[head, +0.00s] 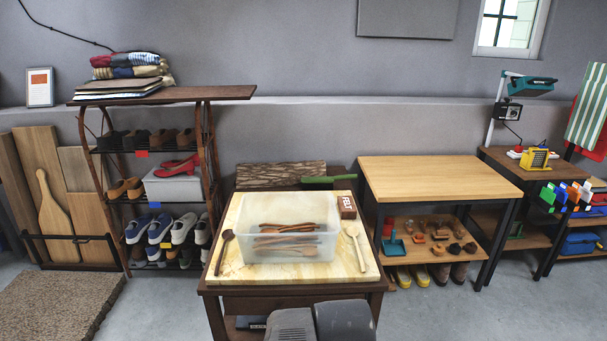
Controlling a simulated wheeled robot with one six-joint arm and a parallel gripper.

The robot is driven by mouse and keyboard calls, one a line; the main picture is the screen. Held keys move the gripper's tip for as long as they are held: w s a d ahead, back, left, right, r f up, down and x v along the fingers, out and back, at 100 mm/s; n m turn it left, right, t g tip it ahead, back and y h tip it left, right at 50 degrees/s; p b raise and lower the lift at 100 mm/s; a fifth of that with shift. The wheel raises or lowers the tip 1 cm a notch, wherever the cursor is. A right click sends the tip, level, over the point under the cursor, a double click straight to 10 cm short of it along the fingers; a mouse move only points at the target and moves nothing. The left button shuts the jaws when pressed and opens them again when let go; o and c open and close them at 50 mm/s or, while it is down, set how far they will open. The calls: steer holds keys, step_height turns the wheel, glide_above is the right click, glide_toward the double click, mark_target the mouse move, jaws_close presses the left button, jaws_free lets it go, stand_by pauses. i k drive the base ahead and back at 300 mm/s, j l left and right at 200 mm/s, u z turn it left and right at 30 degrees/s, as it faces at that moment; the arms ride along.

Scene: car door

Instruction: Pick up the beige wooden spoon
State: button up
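A beige wooden spoon (355,243) lies on the light top of a small table (230,277), to the right of a clear plastic bin (290,213). It lies lengthwise, with its wider end toward the back, and appears apart from the bin. A dark brown spoon (224,246) lies on the same top, left of the bin. Several brown wooden utensils (288,240) lie inside the bin, seen through its wall. I cannot make out my gripper in the head view.
A small dark red box (346,204) stands behind the beige spoon. A wooden table (440,178) stands to the right, a shoe rack (150,190) to the left. Two grey shapes at the bottom edge may be mine.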

mark_target(351, 230)
steer(key=i+l+u, duration=0.5)
steer(key=i+l, duration=0.6)
